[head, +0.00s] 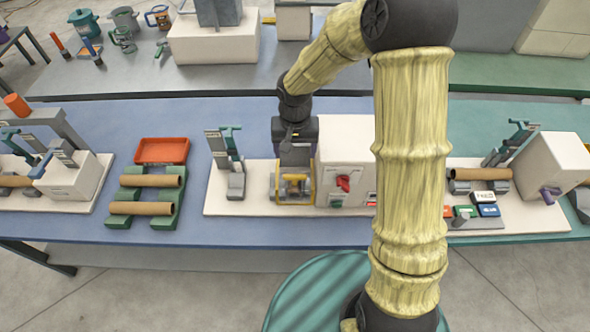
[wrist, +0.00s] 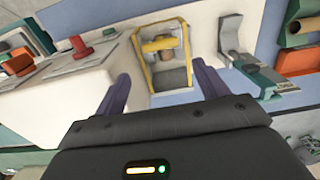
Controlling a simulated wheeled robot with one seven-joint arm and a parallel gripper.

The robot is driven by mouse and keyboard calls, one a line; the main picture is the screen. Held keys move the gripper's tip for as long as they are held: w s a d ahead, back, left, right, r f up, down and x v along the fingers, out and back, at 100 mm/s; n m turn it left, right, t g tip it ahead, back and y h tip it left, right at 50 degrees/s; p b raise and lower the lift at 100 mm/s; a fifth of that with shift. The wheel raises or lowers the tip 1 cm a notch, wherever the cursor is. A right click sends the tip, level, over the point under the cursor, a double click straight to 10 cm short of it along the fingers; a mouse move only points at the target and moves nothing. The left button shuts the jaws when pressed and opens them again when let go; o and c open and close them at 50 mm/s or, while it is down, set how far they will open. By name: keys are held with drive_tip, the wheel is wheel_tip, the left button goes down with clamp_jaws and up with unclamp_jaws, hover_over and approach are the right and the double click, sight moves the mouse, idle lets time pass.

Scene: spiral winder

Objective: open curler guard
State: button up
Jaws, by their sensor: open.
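The curler guard is a yellow frame (head: 312,183) on the front of the winder, left of its white housing (head: 345,150). A yellow bar crosses its upper part, with a grey roller behind it. In the wrist view the guard (wrist: 147,73) lies straight ahead, past my fingertips. My gripper (wrist: 160,70) is open and empty, its two purple fingers apart on either side of the guard's near edge. I cannot tell whether they touch it. In the head view the gripper's dark body is above and behind the guard, and its fingertips are hidden.
A red knob (head: 343,183) sits on the housing, right of the guard. A grey and teal clamp stand (head: 232,160) is to the left. Farther left are cardboard tubes (head: 150,181) on green cradles and an orange tray (head: 162,150). My arm covers the housing's right side.

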sight(295, 175)
wheel_tip(295, 175, down, 10)
drive_tip(key=shift+f+p, duration=0.15)
drive_tip(key=shift+p, duration=0.7)
drive_tip(key=c, duration=1.1)
